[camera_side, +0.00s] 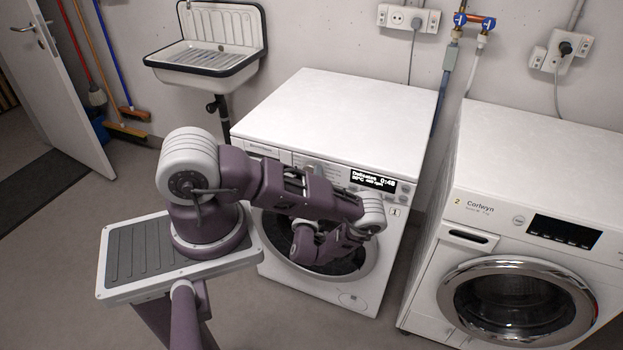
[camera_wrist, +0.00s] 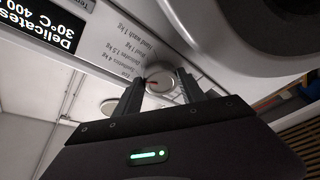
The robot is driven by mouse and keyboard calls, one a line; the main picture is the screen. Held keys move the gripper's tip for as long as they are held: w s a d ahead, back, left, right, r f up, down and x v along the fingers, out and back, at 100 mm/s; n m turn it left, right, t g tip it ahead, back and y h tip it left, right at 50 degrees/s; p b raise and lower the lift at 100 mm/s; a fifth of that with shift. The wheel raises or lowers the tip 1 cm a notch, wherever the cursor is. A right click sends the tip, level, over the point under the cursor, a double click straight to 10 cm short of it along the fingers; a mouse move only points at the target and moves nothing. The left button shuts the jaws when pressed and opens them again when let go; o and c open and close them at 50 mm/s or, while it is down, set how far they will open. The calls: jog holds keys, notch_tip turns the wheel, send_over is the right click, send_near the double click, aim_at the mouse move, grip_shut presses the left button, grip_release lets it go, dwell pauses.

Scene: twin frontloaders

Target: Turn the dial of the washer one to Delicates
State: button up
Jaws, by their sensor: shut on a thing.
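Washer one (camera_side: 335,95) is the white machine in the middle, marked 1. In the wrist view the display (camera_wrist: 40,27) is upside down and reads Delicates, 30°C, 400. The dial (camera_wrist: 160,80) is a small round pale knob with a red mark. My gripper (camera_wrist: 160,91) is shut on the dial, one dark finger on each side of it. In the side view my arm hides the gripper's fingertips and most of the washer's door.
A second white washer (camera_side: 545,150), marked 2, stands to the right, with a narrow gap between the machines. A sink (camera_side: 205,45) hangs on the wall at the back left. Printed programme text (camera_wrist: 125,50) runs beside the dial. An open door (camera_side: 55,85) is at the far left.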

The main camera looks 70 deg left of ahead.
jog(key=shift+m, duration=0.4)
jog(key=o, duration=1.4)
jog(key=shift+c, duration=0.2)
jog(key=shift+s, duration=0.1)
jog(key=s+d+r, duration=0.2)
jog(key=d+r, duration=0.2)
jog(key=r, duration=0.2)
jog(key=shift+d, duration=0.15)
